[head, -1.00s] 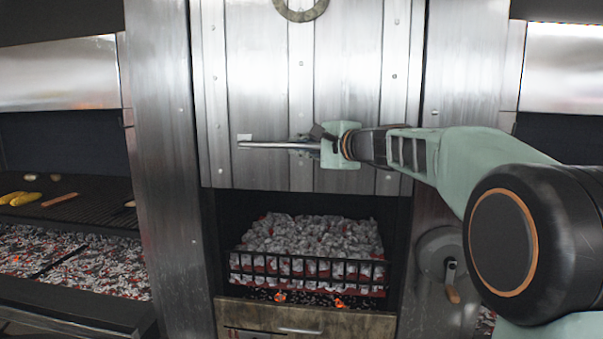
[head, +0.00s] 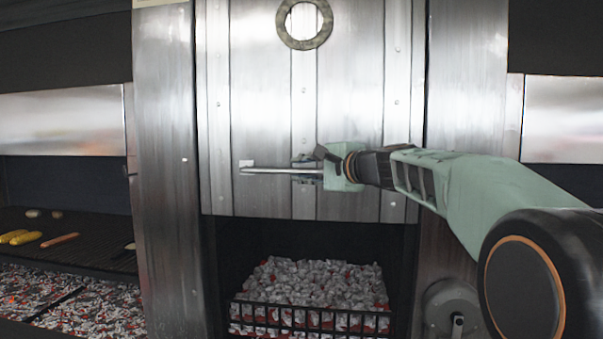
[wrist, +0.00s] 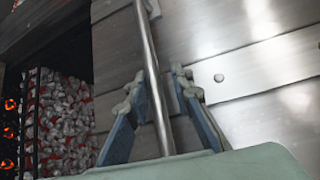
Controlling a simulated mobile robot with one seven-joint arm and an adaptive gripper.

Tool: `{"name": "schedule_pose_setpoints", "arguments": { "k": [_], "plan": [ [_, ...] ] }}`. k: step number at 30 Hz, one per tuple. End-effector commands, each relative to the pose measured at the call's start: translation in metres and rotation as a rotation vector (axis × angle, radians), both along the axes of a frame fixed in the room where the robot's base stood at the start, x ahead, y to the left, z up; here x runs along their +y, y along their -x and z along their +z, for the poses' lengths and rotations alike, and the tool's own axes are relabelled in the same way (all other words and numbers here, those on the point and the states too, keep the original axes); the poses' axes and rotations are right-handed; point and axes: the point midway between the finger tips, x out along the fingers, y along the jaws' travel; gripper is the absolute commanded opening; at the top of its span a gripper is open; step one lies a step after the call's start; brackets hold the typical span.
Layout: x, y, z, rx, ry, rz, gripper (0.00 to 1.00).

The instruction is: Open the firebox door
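The firebox door is a tall riveted steel panel (head: 350,90) with a ring-shaped piece (head: 304,24) near its top. It stands partly raised, with a dark opening and glowing coals (head: 310,282) below its lower edge. A horizontal bar handle (head: 265,171) crosses its lower part and also shows in the wrist view (wrist: 146,50). My gripper (head: 318,170) comes from the right at the handle. In the wrist view, its fingers (wrist: 160,85) lie on either side of the bar. The coal-side finger looks close to or touching it, with a gap on the other side.
A steel pillar (head: 165,150) flanks the door at left. A grill grate (head: 70,255) with food lies at the far left. A black coal grate (head: 300,318) crosses the opening. A round fitting (head: 447,300) is on the right pillar.

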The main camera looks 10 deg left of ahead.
Motion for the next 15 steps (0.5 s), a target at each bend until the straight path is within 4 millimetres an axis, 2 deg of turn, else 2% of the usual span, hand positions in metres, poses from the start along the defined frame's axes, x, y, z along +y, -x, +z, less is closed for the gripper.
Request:
{"name": "schedule_pose_setpoints", "arguments": {
  "k": [10, 15],
  "plan": [
    [0.0, 0.0, -0.004, 0.005, 0.003, 0.002, 0.29],
    [-0.011, 0.01, -0.001, 0.006, 0.003, 0.001, 0.29]
  ]
}}
